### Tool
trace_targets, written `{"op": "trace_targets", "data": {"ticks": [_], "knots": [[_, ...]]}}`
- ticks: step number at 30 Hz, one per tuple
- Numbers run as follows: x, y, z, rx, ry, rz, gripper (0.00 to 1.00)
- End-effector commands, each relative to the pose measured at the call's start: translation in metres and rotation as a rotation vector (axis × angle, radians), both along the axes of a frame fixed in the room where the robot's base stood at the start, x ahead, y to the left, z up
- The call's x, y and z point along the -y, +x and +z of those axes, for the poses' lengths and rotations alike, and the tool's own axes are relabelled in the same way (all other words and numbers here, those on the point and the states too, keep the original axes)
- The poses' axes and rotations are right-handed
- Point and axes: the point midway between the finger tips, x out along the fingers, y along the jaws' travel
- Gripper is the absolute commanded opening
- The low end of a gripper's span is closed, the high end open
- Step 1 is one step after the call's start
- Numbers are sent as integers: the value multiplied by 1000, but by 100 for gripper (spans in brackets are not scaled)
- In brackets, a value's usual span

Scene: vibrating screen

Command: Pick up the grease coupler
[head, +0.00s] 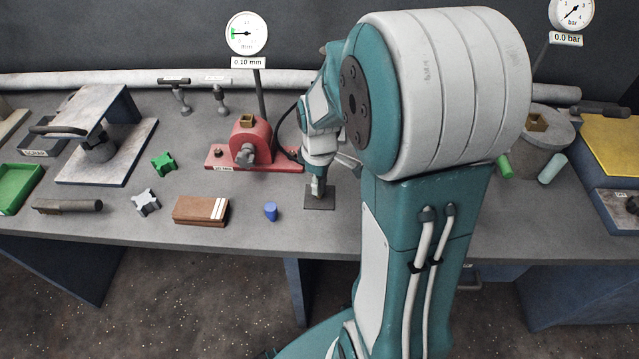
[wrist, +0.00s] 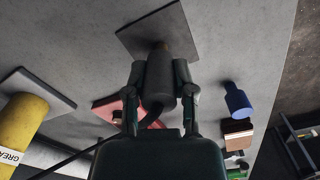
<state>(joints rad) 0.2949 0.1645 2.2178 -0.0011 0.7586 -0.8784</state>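The grease coupler is most likely the dark grey cylinder with a brass end (wrist: 158,88) in the wrist view. It stands between my gripper's fingers (wrist: 159,82), with its brass end toward a dark square plate (wrist: 152,30). The fingers lie against both its sides with no visible gap, so my gripper looks shut on it. In the head view my gripper (head: 318,186) points down just over the same plate (head: 320,203). The coupler is hard to make out there. I cannot tell whether its end touches the plate.
A red gauge fixture (head: 252,145) stands left of my gripper, with a black hose (head: 284,148) nearby. A blue cylinder (head: 270,211) and a brown block (head: 200,210) lie at the front left. A yellow cylinder with a grease label (wrist: 25,130) shows in the wrist view.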

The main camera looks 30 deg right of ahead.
Motion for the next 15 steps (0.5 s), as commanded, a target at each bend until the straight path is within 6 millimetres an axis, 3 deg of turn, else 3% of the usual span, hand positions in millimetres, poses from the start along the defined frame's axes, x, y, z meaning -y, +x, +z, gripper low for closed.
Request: {"op": "trace_targets", "data": {"ticks": [10,15], "knots": [[0,0,1,-1,1,0,0],[0,1,15,4,0,0,0]]}}
